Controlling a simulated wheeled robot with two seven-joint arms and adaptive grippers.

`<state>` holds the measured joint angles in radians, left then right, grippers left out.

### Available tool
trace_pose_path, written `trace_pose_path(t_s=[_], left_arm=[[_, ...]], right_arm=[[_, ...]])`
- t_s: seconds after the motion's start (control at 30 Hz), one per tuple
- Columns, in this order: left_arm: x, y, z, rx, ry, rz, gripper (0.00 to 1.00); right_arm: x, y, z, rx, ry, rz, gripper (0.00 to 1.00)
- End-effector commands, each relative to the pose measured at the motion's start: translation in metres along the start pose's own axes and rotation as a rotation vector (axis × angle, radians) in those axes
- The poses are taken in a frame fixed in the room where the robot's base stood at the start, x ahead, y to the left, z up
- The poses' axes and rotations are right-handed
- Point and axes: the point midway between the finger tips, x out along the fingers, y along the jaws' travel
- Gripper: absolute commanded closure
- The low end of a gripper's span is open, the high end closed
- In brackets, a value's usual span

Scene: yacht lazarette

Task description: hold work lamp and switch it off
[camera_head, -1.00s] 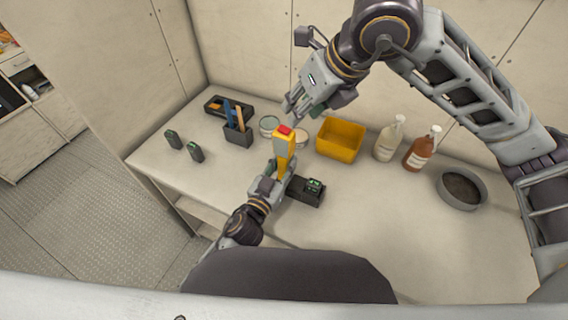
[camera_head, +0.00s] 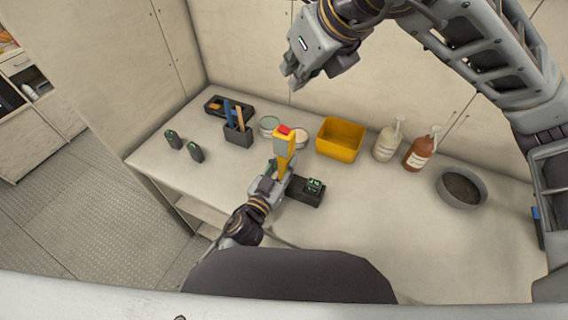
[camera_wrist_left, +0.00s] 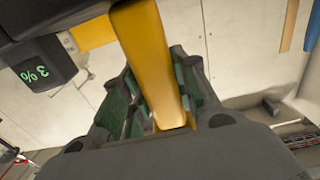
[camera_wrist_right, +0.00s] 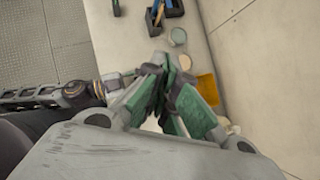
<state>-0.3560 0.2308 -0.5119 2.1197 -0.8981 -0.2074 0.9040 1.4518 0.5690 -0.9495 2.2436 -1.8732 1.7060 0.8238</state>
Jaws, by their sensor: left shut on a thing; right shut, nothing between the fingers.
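The work lamp (camera_head: 284,150) is yellow and grey with a red top, and stands upright above the bench. My left gripper (camera_head: 276,178) is shut on its yellow body; the left wrist view shows the yellow handle (camera_wrist_left: 152,60) between the fingers. In the head view the lamp's red top faces up and is uncovered. My right gripper (camera_head: 290,78) is shut and empty, raised above and behind the lamp near the back wall. In the right wrist view its fingertips (camera_wrist_right: 165,75) meet with nothing between them. Whether the lamp is lit cannot be told.
A dark charger block (camera_head: 306,190) with a green display sits beside the lamp. A yellow bin (camera_head: 340,139), two bottles (camera_head: 388,142) (camera_head: 421,150) and a grey bowl (camera_head: 462,188) stand to the right. A tool holder (camera_head: 238,134) and two small batteries (camera_head: 173,139) (camera_head: 195,152) are left. The front right bench is clear.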

Motion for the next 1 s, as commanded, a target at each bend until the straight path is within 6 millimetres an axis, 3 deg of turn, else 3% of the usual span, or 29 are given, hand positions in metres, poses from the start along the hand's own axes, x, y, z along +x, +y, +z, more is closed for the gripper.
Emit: trace_pose_path(t_s=[0.23, 0.53, 1.0], left_arm=[[0.0, 0.0, 0.0, 0.0, 0.0, 0.0, 1.0], [0.0, 0.0, 0.0, 0.0, 0.001, 0.0, 1.0], [0.0, 0.0, 0.0, 0.0, 0.001, 0.0, 1.0]], right_arm=[[-0.01, 0.012, 0.017, -0.061, -0.021, -0.049, 1.0], [-0.009, 0.02, 0.032, -0.108, 0.007, -0.109, 1.0], [0.023, 0.017, 0.039, -0.097, 0.2, -0.188, 1.0]])
